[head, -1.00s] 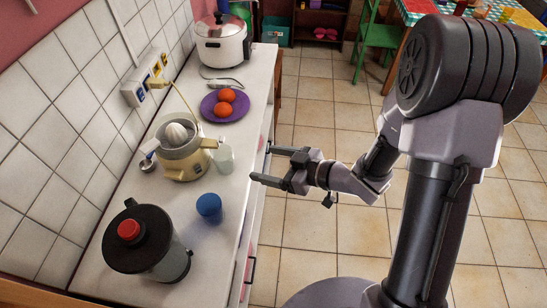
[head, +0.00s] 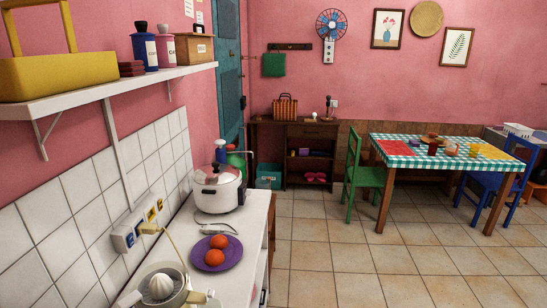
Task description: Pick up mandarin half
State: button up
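Two orange round fruits, a nearer one (head: 214,257) and a farther one (head: 219,241), sit close together on a purple plate (head: 236,259) on the white counter. I cannot tell whether either is a mandarin half. A cream citrus juicer (head: 178,297) with a pale cone is cut off by the bottom edge of the view. My gripper is out of view now.
A white cooker (head: 219,188) stands behind the plate, with a cord (head: 210,229) between them. A wall shelf (head: 120,88) with a yellow basket (head: 58,75) overhangs on the left. The tiled floor (head: 325,255) right of the counter is clear.

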aim_at(220, 242)
jog(key=i+l+u, duration=0.1)
jog(key=i+u, duration=0.35)
jog(key=i+l+u, duration=0.2)
jog(key=i+u, duration=0.25)
jog(key=i+l+u, duration=0.7)
jog(key=l+u, duration=0.2)
jog(key=i+l+u, duration=0.2)
jog(key=l+u, duration=0.25)
